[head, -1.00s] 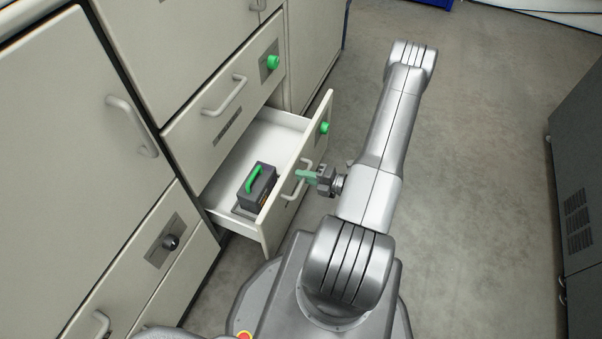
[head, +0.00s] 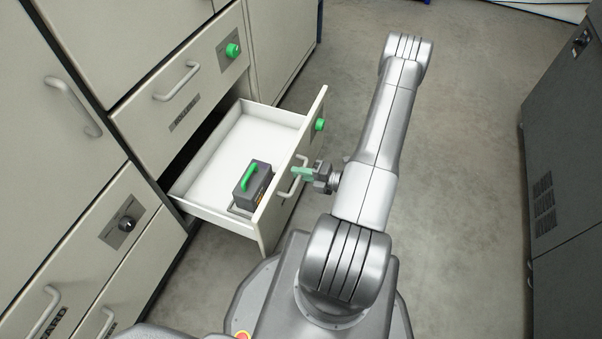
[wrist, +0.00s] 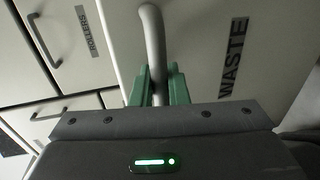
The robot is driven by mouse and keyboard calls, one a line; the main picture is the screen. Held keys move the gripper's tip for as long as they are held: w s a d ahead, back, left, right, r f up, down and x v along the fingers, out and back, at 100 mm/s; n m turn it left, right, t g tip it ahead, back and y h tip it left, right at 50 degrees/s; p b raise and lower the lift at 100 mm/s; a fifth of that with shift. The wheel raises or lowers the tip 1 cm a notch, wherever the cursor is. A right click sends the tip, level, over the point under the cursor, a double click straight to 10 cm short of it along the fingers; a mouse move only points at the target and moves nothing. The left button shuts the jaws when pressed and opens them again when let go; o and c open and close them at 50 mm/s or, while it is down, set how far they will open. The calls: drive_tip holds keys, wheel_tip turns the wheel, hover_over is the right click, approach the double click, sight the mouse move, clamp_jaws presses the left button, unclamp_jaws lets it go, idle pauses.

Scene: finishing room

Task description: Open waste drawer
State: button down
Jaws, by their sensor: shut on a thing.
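The waste drawer (head: 222,214) stands well out from the cabinet in the head view, its white inside showing. Its front carries a green knob (head: 320,124) and a pale bar handle (head: 291,184). In the wrist view the word WASTE (wrist: 233,58) reads on the drawer front, beside the handle (wrist: 153,45). My gripper (head: 300,173) has its green fingers shut on the handle; they also show on both sides of the bar in the wrist view (wrist: 158,86). A dark grey box with a green handle (head: 252,186) sits in the near end of the drawer.
Shut drawers and doors surround it, including a drawer above with a green knob (head: 232,50) and one at left with a black knob (head: 127,224). A dark grey cabinet (head: 560,170) stands at right. Bare floor (head: 450,190) lies between.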

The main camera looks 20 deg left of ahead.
drive_tip(key=c, duration=1.5)
unclamp_jaws()
drive_tip(key=p+v, duration=0.2)
drive_tip(key=v, duration=1.1)
drive_tip(key=shift+d, duration=0.4)
drive_tip(key=shift+r, duration=0.1)
drive_tip(key=shift+b+x, duration=1)
drive_tip(key=shift+x, duration=5.95)
